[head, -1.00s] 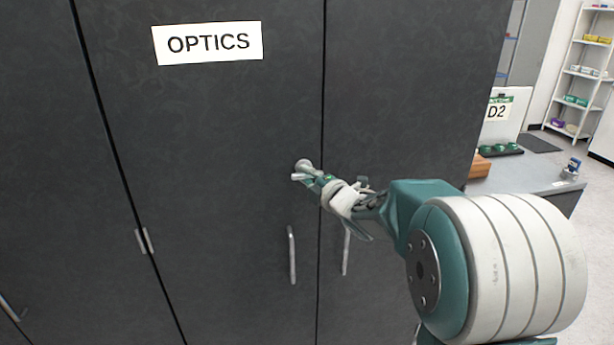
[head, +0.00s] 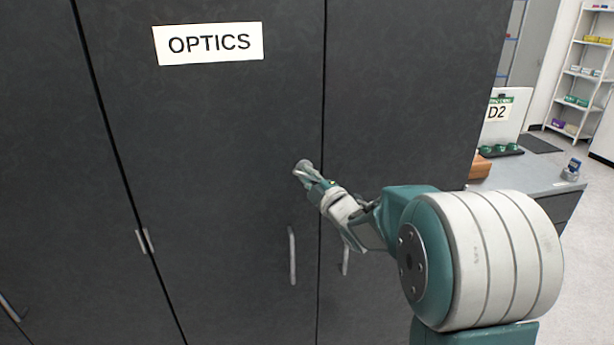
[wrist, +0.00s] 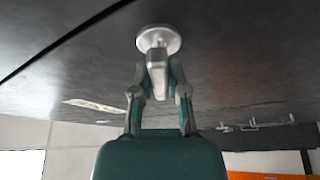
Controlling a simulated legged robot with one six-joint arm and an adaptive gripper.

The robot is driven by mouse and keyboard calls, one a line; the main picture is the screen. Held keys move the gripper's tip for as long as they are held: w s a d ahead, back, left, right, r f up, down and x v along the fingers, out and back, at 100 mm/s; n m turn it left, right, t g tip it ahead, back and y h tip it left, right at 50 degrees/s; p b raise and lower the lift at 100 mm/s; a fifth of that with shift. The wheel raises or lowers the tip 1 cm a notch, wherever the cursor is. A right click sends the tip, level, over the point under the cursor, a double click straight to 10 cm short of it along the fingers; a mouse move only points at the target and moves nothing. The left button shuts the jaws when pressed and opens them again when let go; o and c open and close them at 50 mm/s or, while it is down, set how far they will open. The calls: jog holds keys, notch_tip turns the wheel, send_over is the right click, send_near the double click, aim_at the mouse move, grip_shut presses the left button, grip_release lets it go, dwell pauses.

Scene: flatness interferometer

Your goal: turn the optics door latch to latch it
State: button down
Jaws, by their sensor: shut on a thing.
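The optics door (head: 220,150) is a dark panel with a white OPTICS sign (head: 207,43). Its latch (head: 302,167) is a small metal knob near the door's right edge, and my gripper (head: 312,178) is at it. In the wrist view the latch (wrist: 158,40) shows a round pale base on the dark door with a metal lever standing out from it. My gripper (wrist: 157,88) is shut on this lever, with one finger on each side. The fingers hide part of the latch in the head view.
A vertical bar handle (head: 292,255) is on the door below the latch, and another handle (head: 346,258) is on the neighbouring door, close under my wrist. A grey bench (head: 520,175) and a shelf rack (head: 582,70) stand at the right.

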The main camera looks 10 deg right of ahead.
jog(key=m+t, duration=0.1)
jog(key=m, duration=0.1)
jog(key=m+h, duration=0.1)
jog(key=m, duration=0.2)
jog(key=m+t+h, duration=0.1)
jog(key=m, duration=0.2)
jog(key=shift+f+t, duration=0.3)
jog(key=shift+f, duration=0.05)
jog(key=m+h, duration=0.2)
jog(key=m, duration=0.2)
jog(key=m+t+h, duration=0.1)
jog(key=m+h, duration=0.1)
jog(key=m, duration=0.2)
jog(key=shift+m+h, duration=0.3)
jog(key=c, duration=0.7)
grip_release()
jog(key=shift+o, duration=0.2)
jog(key=shift+r, duration=0.15)
jog(key=v, duration=1.2)
jog(key=shift+f, duration=0.3)
